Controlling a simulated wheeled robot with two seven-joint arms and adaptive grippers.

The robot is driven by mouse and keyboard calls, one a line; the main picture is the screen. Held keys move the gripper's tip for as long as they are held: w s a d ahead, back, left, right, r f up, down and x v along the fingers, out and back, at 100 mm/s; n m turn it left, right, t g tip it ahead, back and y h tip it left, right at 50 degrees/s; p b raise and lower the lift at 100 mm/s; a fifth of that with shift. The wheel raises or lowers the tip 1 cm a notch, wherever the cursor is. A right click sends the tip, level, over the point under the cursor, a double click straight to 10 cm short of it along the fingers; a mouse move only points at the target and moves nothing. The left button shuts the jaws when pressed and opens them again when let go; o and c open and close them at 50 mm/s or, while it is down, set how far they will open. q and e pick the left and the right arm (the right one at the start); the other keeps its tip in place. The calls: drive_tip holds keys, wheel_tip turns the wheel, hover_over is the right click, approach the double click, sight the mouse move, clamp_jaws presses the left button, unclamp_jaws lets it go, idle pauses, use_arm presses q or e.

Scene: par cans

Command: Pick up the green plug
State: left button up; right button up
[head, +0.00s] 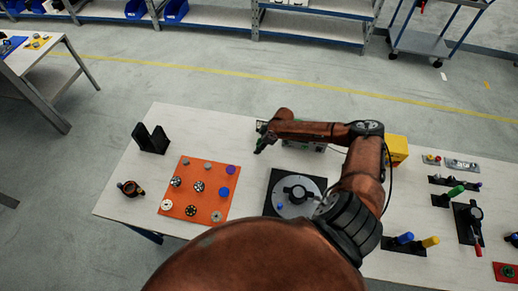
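A green plug-like piece (455,191) lies tilted on a small black holder at the right of the table. A blue plug (403,238) and a yellow plug (430,241) lie on another black holder nearer to me. My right arm reaches over the table, and its gripper (262,143) is over the far middle, well left of the green piece. The gripper is small and dark here, partly hidden by its own arm. Its fingers are too unclear to tell open from shut. My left gripper is not in view.
An orange board (205,190) with knobs and discs lies left of the gripper. A black plate with a grey dial (296,202) is below the arm. A yellow box (396,150) stands behind my forearm. A black stand (151,139) is at the far left.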

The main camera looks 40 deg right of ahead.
drive_tip(key=c, duration=0.6)
drive_tip(key=shift+r, duration=0.15)
drive_tip(key=shift+c, duration=0.2)
